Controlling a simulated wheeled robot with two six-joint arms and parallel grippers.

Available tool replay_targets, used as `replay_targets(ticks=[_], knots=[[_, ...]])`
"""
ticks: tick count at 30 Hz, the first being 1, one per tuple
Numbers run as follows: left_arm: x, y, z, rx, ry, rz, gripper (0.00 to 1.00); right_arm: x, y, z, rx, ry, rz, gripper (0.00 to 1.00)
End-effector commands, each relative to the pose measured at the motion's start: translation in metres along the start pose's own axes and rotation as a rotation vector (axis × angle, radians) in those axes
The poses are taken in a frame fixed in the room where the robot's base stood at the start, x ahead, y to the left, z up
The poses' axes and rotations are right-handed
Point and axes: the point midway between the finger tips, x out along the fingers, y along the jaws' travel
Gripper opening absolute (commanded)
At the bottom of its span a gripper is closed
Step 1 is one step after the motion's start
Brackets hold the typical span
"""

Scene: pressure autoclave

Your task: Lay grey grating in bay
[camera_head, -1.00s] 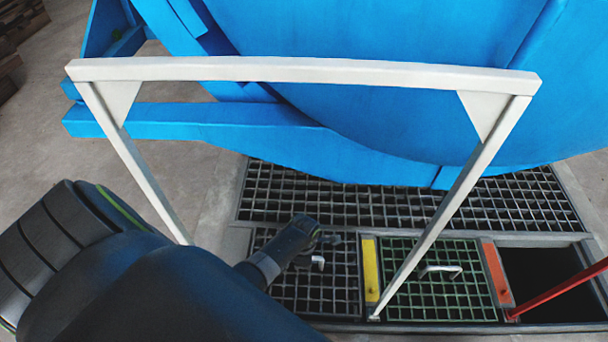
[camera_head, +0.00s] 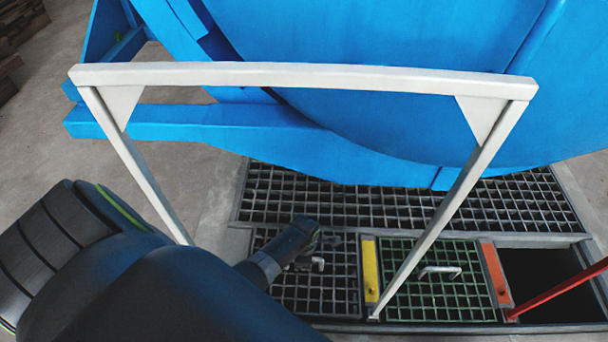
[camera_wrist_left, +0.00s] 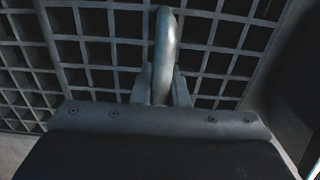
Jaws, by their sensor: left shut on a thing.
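The grey grating (camera_head: 335,290) lies in the left bay, left of the yellow strip (camera_head: 370,271), and looks flat. I cannot tell whether it is fully seated. Its handle (camera_head: 318,264) stands up at my left gripper (camera_head: 318,241). In the left wrist view the handle (camera_wrist_left: 166,45) rises between the fingers of my left gripper (camera_wrist_left: 161,88), which is shut on it, with the grating's bars (camera_wrist_left: 100,50) behind. My left arm hides the grating's lower left part in the head view. My right gripper is not in view.
A green grating (camera_head: 440,300) with a handle fills the middle bay. Beyond an orange strip (camera_head: 497,274) is a dark open bay (camera_head: 540,285) crossed by a red bar (camera_head: 560,290). A white rail frame (camera_head: 300,75) and the blue vessel (camera_head: 380,60) stand close by.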

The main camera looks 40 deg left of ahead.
Motion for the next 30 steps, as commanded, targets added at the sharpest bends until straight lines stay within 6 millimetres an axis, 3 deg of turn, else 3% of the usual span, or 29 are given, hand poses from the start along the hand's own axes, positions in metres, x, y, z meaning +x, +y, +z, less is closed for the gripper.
replay_targets(ticks=[30], knots=[[-0.0023, 0.0017, 0.0011, 0.001, -0.002, 0.004, 0.00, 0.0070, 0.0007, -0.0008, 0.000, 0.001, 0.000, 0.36]])
